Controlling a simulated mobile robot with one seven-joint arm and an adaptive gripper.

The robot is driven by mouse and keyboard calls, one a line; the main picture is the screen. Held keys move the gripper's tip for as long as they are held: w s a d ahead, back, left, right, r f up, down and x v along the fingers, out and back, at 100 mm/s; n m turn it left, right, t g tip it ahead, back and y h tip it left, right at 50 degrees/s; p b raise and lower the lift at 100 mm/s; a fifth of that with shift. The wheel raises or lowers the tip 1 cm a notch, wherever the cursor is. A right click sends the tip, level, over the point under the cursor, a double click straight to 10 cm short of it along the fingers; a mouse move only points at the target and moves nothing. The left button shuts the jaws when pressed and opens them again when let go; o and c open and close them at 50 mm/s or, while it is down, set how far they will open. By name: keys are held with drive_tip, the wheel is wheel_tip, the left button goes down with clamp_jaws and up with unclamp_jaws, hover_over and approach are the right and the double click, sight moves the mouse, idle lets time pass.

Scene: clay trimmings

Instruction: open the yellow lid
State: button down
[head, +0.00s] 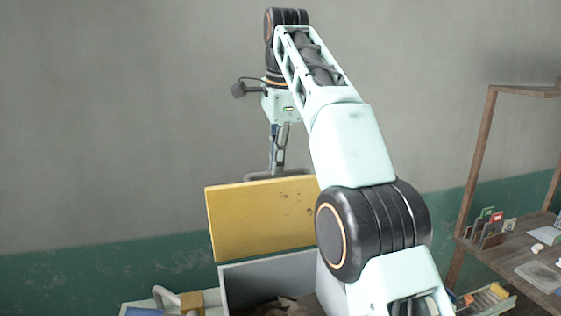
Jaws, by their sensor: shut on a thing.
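The yellow lid (250,220) stands raised, close to upright, at the back of a grey bin (262,278). Its flat yellow face is turned toward me and has a few dark marks. A grey bar handle (296,171) shows along the lid's top edge. My gripper (278,168) points down behind that edge and is shut on the handle; the fingertips are partly hidden by the lid. The bin's mouth is uncovered, and brownish scraps (290,304) show inside. My arm hides the bin's right side.
A wooden shelf (525,255) with cards and small items stands at the right. A low tray (488,298) with small items is beside it. A pale surface with a blue item (145,312) and a yellow-brown block (188,298) lies at lower left. The wall is behind the bin.

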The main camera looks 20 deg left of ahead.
drive_tip(key=shift+x, duration=1)
drive_tip(key=c, duration=2.3)
unclamp_jaws()
drive_tip(key=shift+f, duration=0.1)
drive_tip(key=o, duration=0.3)
drive_tip(key=shift+w+a+f, duration=0.4)
drive_tip(key=shift+w+a, duration=0.2)
drive_tip(key=shift+w, duration=0.1)
drive_tip(key=shift+o, duration=0.2)
drive_tip(key=shift+s+d+r, duration=0.3)
drive_tip(key=shift+s+r, duration=0.1)
drive_tip(key=shift+r, duration=0.05)
drive_tip(key=shift+w, duration=0.1)
drive_tip(key=shift+d, duration=0.15)
